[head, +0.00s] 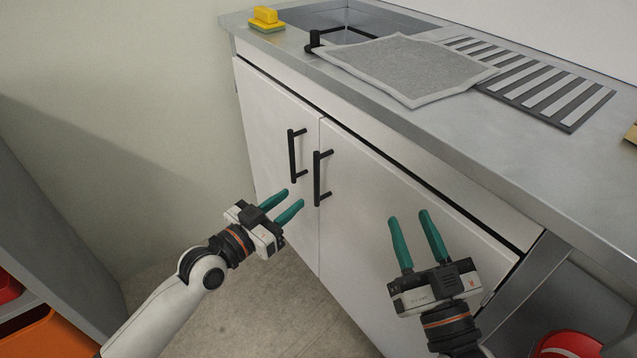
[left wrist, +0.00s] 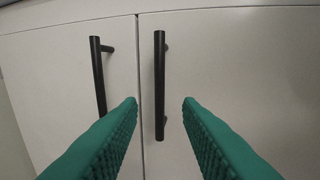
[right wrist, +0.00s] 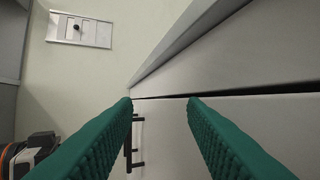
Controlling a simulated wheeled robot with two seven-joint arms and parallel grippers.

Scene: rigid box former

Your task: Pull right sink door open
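The right sink door (head: 375,230) is a white panel under the counter and stands shut. Its black bar handle (head: 317,178) is upright near its left edge. The left door (head: 275,135) is also shut, with its own black handle (head: 292,156). My left gripper (head: 294,198) is open and empty in front of the doors, just below the handles. In the left wrist view the right door's handle (left wrist: 160,85) shows between its green fingers, apart from both. My right gripper (head: 408,228) is open and empty in front of the right door. A handle (right wrist: 138,143) shows partly behind its left finger.
The counter (head: 510,150) above holds a sink, a yellow sponge (head: 266,18), a grey cloth (head: 400,68) and a striped drying mat (head: 545,92). A dark shelf with orange and red bins (head: 50,335) stands at left. The floor before the doors looks clear.

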